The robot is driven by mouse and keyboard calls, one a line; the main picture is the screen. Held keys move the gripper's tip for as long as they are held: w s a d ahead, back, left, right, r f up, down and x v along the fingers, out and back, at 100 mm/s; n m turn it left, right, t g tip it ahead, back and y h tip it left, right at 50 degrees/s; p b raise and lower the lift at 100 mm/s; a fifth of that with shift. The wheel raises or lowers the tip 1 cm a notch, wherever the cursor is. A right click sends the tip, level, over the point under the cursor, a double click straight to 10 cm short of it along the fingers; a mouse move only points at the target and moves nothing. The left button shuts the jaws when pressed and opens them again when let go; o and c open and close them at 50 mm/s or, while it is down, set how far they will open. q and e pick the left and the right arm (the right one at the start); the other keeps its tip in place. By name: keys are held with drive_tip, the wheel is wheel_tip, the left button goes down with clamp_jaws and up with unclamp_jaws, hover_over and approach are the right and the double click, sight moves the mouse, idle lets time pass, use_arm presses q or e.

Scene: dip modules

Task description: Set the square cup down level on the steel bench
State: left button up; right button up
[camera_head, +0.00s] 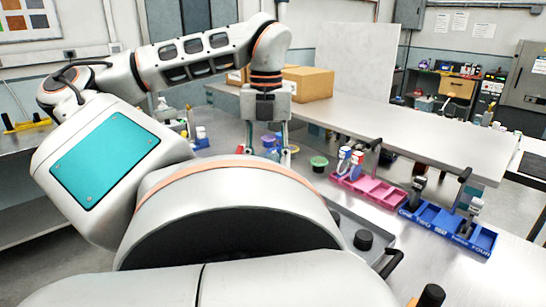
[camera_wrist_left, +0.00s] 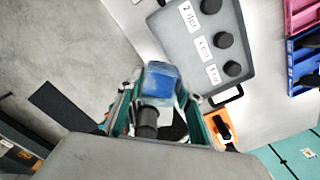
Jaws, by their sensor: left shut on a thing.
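The square cup (camera_wrist_left: 162,82) is a blue, partly clear box at the tips of my left gripper (camera_wrist_left: 160,105) in the wrist view. The fingers are shut on it, with a dark stem (camera_wrist_left: 147,121) between them. In the head view my left gripper (camera_head: 272,150) points down over the steel bench (camera_head: 325,185). The cup is hard to tell there from the coloured pieces around the fingers. I cannot tell whether the cup touches the bench. My right gripper is not in view.
A grey tray (camera_wrist_left: 207,75) with black knobs and labels lies near the cup; its end (camera_head: 345,225) shows beside my arm. Pink (camera_head: 368,190) and blue (camera_head: 440,222) divided trays stand to the right. A green-topped cup (camera_head: 319,163) stands near the gripper. A cardboard box (camera_head: 308,83) is behind.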

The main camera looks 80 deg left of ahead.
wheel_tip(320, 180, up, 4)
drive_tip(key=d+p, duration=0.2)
drive_tip(key=p, duration=0.3)
use_arm(q)
drive_tip(key=w+d+m, duration=0.1)
drive_tip(key=w+d, duration=1.3)
drive_tip(key=d, duration=0.6)
drive_tip(key=w+d+m+p, duration=0.1)
drive_tip(key=w+d+m, duration=0.1)
drive_tip(key=w+d, duration=1.45)
drive_tip(key=w+d+m, duration=0.1)
drive_tip(key=w+d, duration=1)
drive_tip(key=d, duration=1.1)
wheel_tip(320, 180, down, 17)
drive_tip(key=b, duration=1)
drive_tip(key=shift+w+d+f+b, duration=0.1)
drive_tip(key=shift+w+f+b, duration=0.1)
drive_tip(key=shift+b, duration=0.15)
drive_tip(key=shift+f, duration=0.65)
drive_tip(key=shift+f+b, duration=0.3)
drive_tip(key=shift+f, duration=0.05)
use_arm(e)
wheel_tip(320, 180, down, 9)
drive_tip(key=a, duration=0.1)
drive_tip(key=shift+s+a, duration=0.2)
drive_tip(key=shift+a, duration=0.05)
